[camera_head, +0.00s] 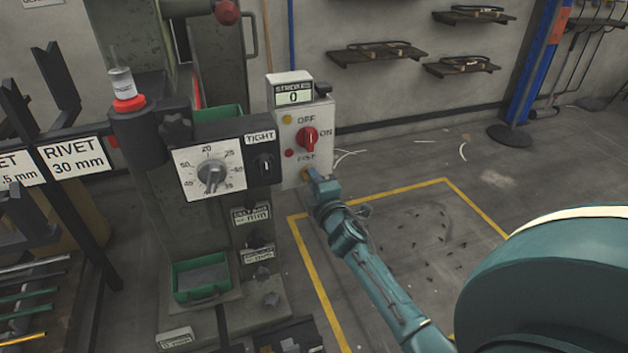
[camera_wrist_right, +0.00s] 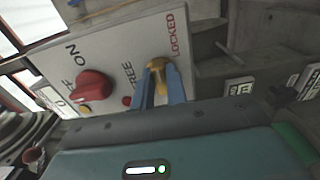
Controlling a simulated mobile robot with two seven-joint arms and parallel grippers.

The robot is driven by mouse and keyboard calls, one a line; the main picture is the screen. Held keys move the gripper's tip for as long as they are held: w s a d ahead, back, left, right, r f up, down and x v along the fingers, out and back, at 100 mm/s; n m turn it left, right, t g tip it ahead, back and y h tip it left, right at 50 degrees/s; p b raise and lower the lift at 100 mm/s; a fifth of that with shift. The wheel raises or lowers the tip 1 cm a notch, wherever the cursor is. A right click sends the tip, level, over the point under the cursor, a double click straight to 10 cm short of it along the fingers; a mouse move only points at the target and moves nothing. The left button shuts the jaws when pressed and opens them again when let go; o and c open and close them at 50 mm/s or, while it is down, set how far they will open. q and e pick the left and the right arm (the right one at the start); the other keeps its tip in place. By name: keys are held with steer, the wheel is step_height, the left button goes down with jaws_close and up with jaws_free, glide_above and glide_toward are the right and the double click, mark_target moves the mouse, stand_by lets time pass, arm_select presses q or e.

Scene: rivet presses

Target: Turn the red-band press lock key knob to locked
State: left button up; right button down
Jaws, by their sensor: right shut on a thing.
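The press control box (camera_head: 314,122) stands right of the dial panel and has a red OFF/ON switch (camera_head: 307,139) on its face. The yellow lock key knob (camera_wrist_right: 158,70) sits at the box's lower edge, between the FREE and LOCKED labels in the right wrist view. My right gripper (camera_head: 313,180) is at the lower face of the box in the head view. Its blue fingers are shut on the knob, one on each side. The fingers partly cover the knob, so I cannot tell exactly which label it points at. A red band (camera_head: 129,104) circles the bottle base on this press. My left gripper is out of view.
The dial panel (camera_head: 188,165) with its TIGHT switch (camera_head: 263,163) stands close left of the box. A green bin (camera_head: 201,275) is below it. Labelled rivet racks (camera_head: 75,155) stand at left. The floor inside the yellow line at right is open.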

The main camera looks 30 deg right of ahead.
stand_by(0.4)
steer(key=c, duration=1.4)
jaws_free()
